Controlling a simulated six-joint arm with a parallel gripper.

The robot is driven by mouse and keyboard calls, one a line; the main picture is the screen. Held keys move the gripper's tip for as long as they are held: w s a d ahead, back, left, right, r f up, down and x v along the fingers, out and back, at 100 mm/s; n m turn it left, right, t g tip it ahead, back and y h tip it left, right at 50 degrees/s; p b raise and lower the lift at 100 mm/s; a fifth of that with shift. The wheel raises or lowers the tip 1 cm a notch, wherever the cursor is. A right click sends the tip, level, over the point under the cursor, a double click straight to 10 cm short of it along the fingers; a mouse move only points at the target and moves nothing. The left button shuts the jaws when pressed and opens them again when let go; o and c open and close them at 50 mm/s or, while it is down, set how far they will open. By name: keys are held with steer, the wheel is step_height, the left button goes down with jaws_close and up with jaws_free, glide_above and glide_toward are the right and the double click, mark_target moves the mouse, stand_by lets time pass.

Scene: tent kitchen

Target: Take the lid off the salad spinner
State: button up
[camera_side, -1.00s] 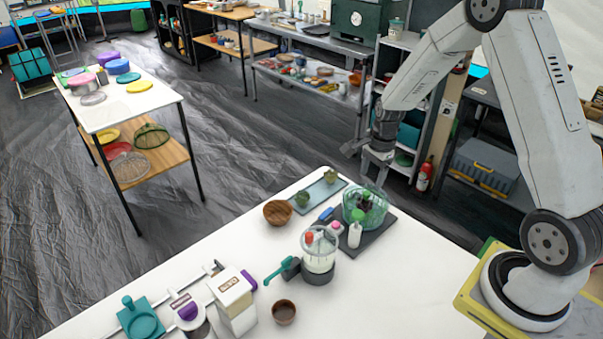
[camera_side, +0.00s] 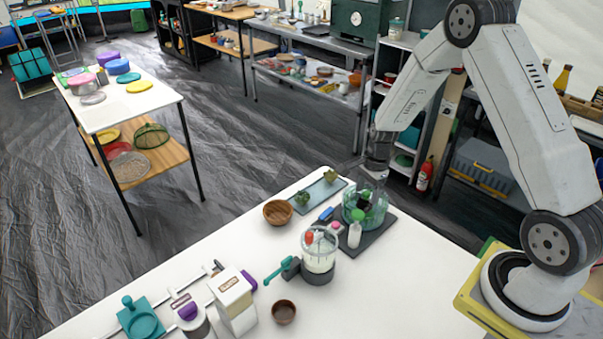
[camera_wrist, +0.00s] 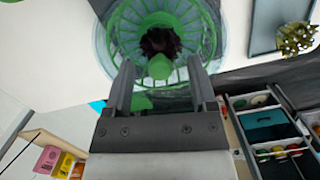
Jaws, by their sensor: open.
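The salad spinner (camera_side: 353,213) is a clear, green-tinted bowl on a dark board at the table's far right. The wrist view shows it from above (camera_wrist: 103,45), with green spokes or ribs and dark reddish leaves near the middle. My gripper (camera_side: 372,182) is pointed down over the spinner. In the wrist view its fingers (camera_wrist: 160,72) are apart, one on each side of the knob, with gaps showing. I cannot tell how far the fingertips are above the lid.
A blue-grey tray (camera_side: 318,196) with small plants and a wooden bowl (camera_side: 277,213) lie further left. The table's front right is clear.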

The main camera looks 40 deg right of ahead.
steer(key=shift+c, duration=0.2)
jaws_close()
steer(key=shift+r, duration=0.15)
stand_by(0.3)
steer(key=shift+r, duration=0.7)
steer(key=s+a+r, duration=0.3)
steer(key=s+r, duration=0.8)
steer(key=s, duration=0.2)
steer(key=shift+s+a+r, duration=0.2)
steer(key=shift+s+a, duration=0.05)
steer(key=shift+a, duration=0.1)
